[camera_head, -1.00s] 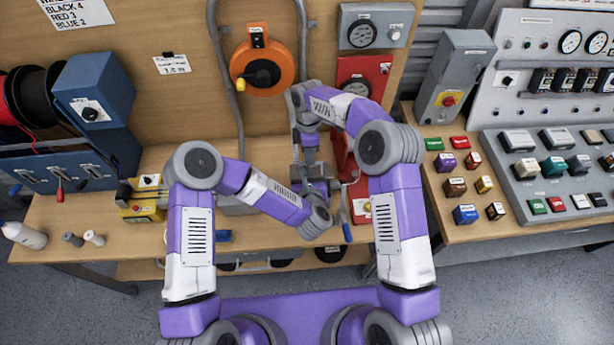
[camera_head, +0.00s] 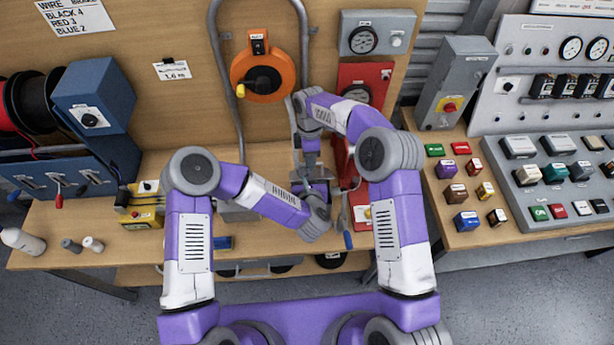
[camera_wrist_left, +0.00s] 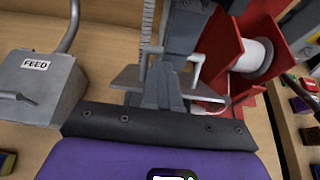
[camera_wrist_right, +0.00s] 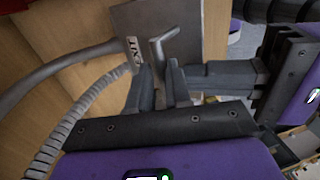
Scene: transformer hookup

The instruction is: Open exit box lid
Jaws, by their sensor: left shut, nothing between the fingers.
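The exit box (camera_wrist_right: 208,22) is a grey box with a partly covered label in the right wrist view, with a conduit running to it. A bent light-grey handle (camera_wrist_right: 163,44) stands at it. My right gripper (camera_wrist_right: 160,72) has its fingers on either side of the handle's lower stem; whether they press on it is unclear. In the head view, the right gripper (camera_head: 311,165) points down over the bench. My left gripper (camera_wrist_left: 158,80) is shut and empty close by; its fingers come in from the right in the right wrist view. The lid's position cannot be made out.
A grey FEED box (camera_wrist_left: 36,80) with a conduit stands at the left in the left wrist view. A red spool stand (camera_wrist_left: 240,55) is close on the right. An orange reel (camera_head: 262,75) hangs on the back panel.

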